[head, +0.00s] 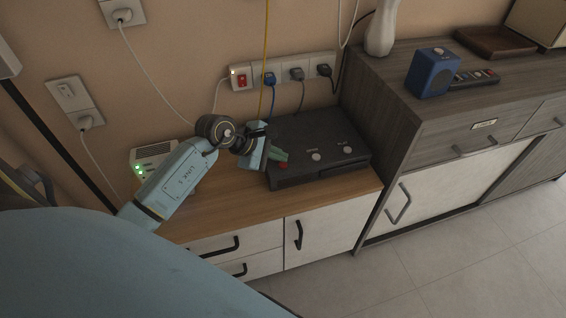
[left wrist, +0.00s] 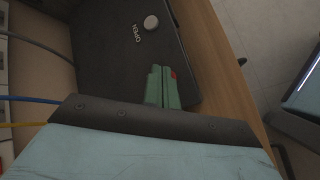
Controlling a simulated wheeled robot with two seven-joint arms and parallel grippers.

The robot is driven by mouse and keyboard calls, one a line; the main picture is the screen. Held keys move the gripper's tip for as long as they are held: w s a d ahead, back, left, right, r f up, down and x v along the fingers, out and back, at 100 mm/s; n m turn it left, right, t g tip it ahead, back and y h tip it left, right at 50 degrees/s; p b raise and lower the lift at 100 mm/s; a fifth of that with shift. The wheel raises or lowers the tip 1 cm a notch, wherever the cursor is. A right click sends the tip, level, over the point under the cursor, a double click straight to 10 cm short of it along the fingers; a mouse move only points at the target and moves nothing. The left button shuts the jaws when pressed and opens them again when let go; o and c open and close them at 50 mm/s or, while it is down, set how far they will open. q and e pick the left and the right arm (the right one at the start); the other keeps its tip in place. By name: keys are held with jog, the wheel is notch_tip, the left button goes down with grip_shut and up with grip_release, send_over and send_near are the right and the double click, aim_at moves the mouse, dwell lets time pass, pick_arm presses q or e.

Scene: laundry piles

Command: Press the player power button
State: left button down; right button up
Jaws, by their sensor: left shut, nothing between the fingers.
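The black player (head: 320,146) lies on the wooden top of a low cabinet. On it are a red button (head: 283,165), a grey round button (head: 316,156) and another round button (head: 347,150). My left gripper (head: 278,153) is shut and empty, its green fingers over the player's left end, right at the red button. In the left wrist view the shut fingertips (left wrist: 163,72) partly cover the red button (left wrist: 173,74); I cannot tell whether they touch it. The grey button (left wrist: 151,22) beside the "OPEN" label shows clear of the fingers. My right gripper is not in view.
A power strip (head: 283,73) with several plugs and a red switch is on the wall behind the player. A white box with green lights (head: 153,156) stands left. A blue speaker (head: 432,73) and a remote (head: 475,78) lie on the taller right cabinet.

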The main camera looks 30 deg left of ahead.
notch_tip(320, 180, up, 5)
jog(key=p, duration=0.4)
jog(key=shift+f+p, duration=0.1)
jog(key=shift+p, duration=0.3)
dwell(0.9)
